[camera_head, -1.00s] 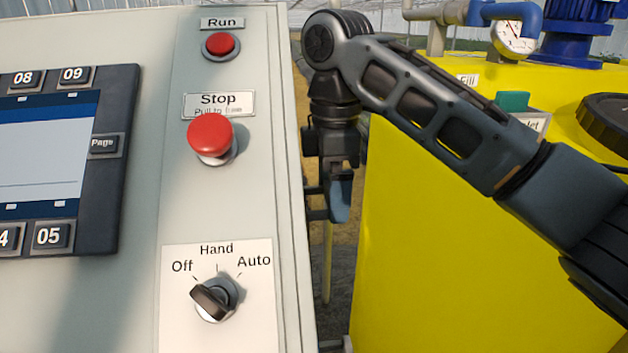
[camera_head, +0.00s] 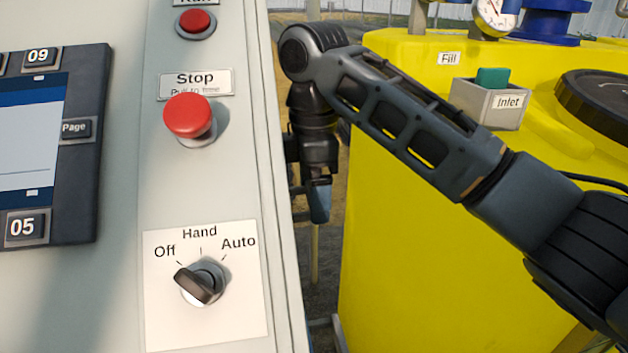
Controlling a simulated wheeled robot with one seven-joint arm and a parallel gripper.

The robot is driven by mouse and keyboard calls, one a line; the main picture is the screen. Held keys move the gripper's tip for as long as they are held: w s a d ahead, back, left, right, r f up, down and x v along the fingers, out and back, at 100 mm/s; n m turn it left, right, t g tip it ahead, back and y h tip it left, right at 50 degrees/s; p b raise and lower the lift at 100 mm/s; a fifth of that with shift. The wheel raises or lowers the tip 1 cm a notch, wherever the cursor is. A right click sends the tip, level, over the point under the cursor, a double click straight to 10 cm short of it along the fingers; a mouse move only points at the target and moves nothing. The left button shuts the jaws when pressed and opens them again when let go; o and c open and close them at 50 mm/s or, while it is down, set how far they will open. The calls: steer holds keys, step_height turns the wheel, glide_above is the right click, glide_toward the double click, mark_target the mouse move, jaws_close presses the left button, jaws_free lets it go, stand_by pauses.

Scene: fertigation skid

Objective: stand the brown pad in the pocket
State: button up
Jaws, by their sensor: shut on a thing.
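My gripper (camera_head: 318,203) hangs pointing down in the gap between the grey control cabinet and the yellow tank, partly behind the cabinet's right edge. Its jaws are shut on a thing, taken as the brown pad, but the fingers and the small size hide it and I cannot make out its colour. A grey open-topped box marked Inlet (camera_head: 490,108) stands on the tank top at the right, with a green block (camera_head: 492,78) upright in it. My gripper is well left of and below this box. I cannot see another pocket clearly.
The control cabinet (camera_head: 255,200) fills the left, with a red Stop button (camera_head: 187,115), a Run button (camera_head: 195,22) and a selector knob (camera_head: 199,281). The yellow tank (camera_head: 420,240) carries a black lid (camera_head: 610,100), a gauge (camera_head: 495,12) and blue fittings. A narrow gap lies between cabinet and tank.

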step_height(320, 180, down, 12)
steer(key=b, duration=0.2)
steer(key=shift+f, duration=0.2)
stand_by(1.5)
stand_by(0.3)
steer(key=o, duration=1.4)
steer(key=shift+r+b, duration=0.6)
steer(key=shift+r, duration=3.25)
